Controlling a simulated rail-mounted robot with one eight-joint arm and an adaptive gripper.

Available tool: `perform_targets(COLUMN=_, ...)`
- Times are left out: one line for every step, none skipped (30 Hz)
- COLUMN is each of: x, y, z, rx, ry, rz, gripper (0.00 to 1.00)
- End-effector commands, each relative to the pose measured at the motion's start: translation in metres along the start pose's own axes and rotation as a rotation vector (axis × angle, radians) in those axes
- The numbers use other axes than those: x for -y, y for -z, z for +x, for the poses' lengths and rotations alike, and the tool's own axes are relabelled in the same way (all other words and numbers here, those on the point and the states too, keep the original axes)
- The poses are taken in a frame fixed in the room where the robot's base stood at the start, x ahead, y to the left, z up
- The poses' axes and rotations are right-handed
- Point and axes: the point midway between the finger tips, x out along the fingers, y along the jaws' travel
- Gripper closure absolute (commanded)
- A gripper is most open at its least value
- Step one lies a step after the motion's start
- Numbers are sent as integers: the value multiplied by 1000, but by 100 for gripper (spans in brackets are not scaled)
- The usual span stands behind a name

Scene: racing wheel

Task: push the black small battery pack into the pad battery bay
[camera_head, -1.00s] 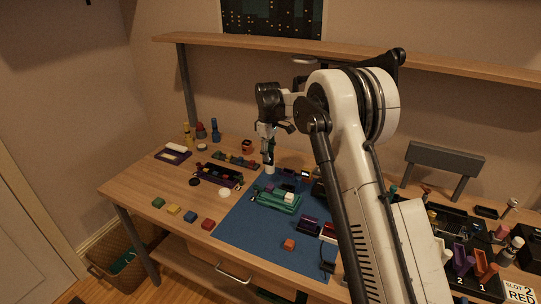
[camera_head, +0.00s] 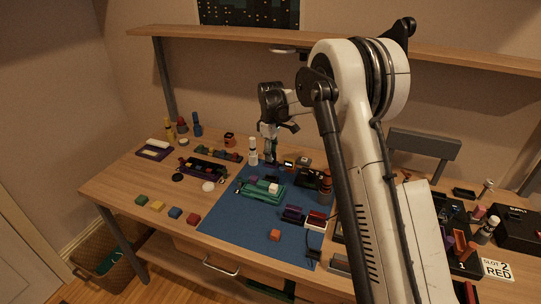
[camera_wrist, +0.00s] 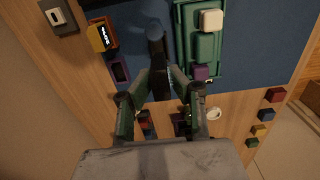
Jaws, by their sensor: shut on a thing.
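The green pad (camera_head: 262,190) lies on the blue mat, with a white block near its right end and a purple block near its left end. In the wrist view the pad (camera_wrist: 204,48) is up and to the right of my fingers. My gripper (camera_head: 271,158) is above the mat, behind the pad in the head view. In the wrist view its fingers (camera_wrist: 160,84) close on a narrow black thing, which looks like the black small battery pack (camera_wrist: 160,70). Its far end runs into a grey rounded shape, and I cannot tell whether that belongs to it. I cannot make out the battery bay.
A white-topped bottle (camera_head: 253,152) stands just left of my gripper. Purple and red parts (camera_head: 304,217) and an orange block (camera_head: 274,235) are on the mat (camera_head: 235,220). Several coloured blocks line the table's front left. A yellow-orange boxed item (camera_wrist: 102,36) is left of my fingers.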

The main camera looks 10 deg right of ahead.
Motion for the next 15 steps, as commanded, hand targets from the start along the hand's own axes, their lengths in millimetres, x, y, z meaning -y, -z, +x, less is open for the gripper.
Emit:
perform_targets(x=0, y=0, z=5, rx=0, ry=0, rz=0, gripper=100)
perform_targets(x=0, y=0, z=7, rx=0, ry=0, rz=0, gripper=100)
perform_targets(x=0, y=0, z=10, rx=0, ry=0, rz=0, gripper=100)
perform_targets(x=0, y=0, z=12, rx=0, ry=0, rz=0, gripper=100)
perform_targets(x=0, y=0, z=15, rx=0, ry=0, rz=0, gripper=100)
perform_targets(x=0, y=0, z=18, rx=0, ry=0, rz=0, gripper=100)
perform_targets(x=0, y=0, z=21, rx=0, ry=0, rz=0, gripper=100)
perform_targets(x=0, y=0, z=24, rx=0, ry=0, rz=0, gripper=100)
perform_targets(x=0, y=0, z=27, rx=0, ry=0, rz=0, gripper=100)
perform_targets(x=0, y=0, z=30, rx=0, ry=0, rz=0, gripper=100)
perform_targets(x=0, y=0, z=32, rx=0, ry=0, rz=0, gripper=100)
perform_targets(x=0, y=0, z=36, rx=0, ry=0, rz=0, gripper=100)
perform_targets(x=0, y=0, z=38, rx=0, ry=0, rz=0, gripper=100)
perform_targets(x=0, y=0, z=41, rx=0, ry=0, rz=0, gripper=100)
perform_targets(x=0, y=0, z=44, rx=0, ry=0, rz=0, gripper=100)
